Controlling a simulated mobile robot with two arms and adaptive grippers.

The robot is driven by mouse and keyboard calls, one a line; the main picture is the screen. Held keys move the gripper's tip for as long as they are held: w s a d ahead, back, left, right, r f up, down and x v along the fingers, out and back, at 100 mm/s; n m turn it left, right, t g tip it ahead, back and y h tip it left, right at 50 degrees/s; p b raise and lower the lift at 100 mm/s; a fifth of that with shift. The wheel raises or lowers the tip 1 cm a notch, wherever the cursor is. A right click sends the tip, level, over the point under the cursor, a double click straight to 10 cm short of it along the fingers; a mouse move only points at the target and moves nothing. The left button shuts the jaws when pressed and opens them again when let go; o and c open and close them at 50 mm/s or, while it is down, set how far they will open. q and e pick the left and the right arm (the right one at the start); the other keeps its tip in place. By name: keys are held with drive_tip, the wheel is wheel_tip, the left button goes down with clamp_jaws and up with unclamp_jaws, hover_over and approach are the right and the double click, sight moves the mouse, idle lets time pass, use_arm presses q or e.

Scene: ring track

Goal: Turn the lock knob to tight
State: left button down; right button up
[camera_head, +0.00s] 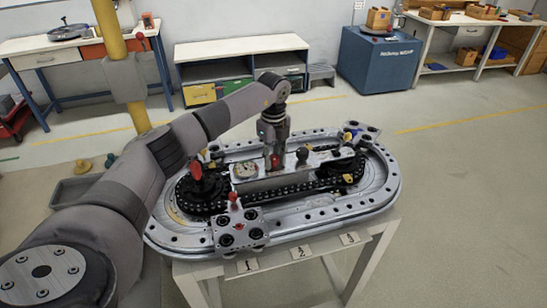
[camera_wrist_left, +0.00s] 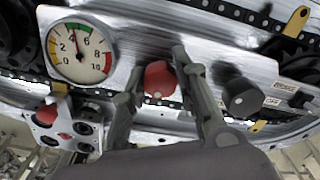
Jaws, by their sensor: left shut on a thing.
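A red knob (camera_wrist_left: 158,80) sits on the silver panel between the dial gauge and a black knob (camera_wrist_left: 240,97). In the head view the red knob (camera_head: 275,161) and the black knob (camera_head: 302,153) stand on the centre panel of the ring track. My left gripper (camera_wrist_left: 158,66) is shut on the red knob, one finger on each side; in the head view it comes down from above (camera_head: 275,150). The fingers hide the red knob's sides. My right gripper is not in view.
The round gauge (camera_wrist_left: 80,50) has its needle near 4. The oval track (camera_head: 370,195) stands on a pale table with number plates (camera_head: 300,253). A carriage with a red knob (camera_head: 238,228) sits on the near track. Open floor lies to the right.

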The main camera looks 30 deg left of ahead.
use_arm(q)
drive_tip(key=shift+m, duration=0.3)
drive_tip(key=m, duration=0.3)
drive_tip(key=shift+m+b, duration=0.3)
drive_tip(key=shift+m, duration=0.1)
drive_tip(key=m, duration=0.4)
drive_tip(key=shift+m+b, duration=0.3)
drive_tip(key=m, duration=0.4)
drive_tip(key=shift+b, duration=0.3)
drive_tip(key=shift+r+m, duration=0.1)
drive_tip(key=shift+m, duration=2)
drive_tip(key=c, duration=1.2)
unclamp_jaws()
drive_tip(key=shift+c, duration=0.2)
